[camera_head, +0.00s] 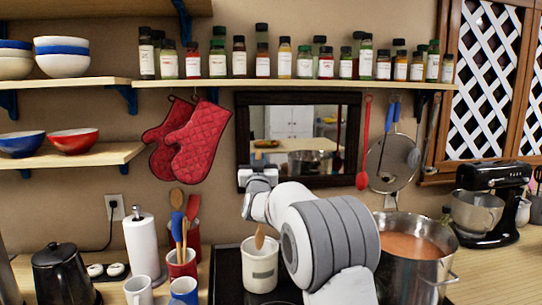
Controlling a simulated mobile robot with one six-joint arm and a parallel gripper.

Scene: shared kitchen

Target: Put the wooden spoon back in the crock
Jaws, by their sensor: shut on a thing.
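The wooden spoon (260,237) shows as a short wooden piece between my wrist and the white crock (260,270). Its upper part is hidden behind my arm. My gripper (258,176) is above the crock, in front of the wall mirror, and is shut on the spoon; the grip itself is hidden. The spoon's lower end is at the crock's mouth, and I cannot tell how deep it reaches. The white crock stands upright on the dark stovetop and has a printed label.
A steel pot of orange soup (412,246) stands right of my arm. A red container of utensils (182,266), a paper towel roll (143,243), mugs (184,290) and a dark kettle (62,273) are at left. A spice shelf (290,83) runs above.

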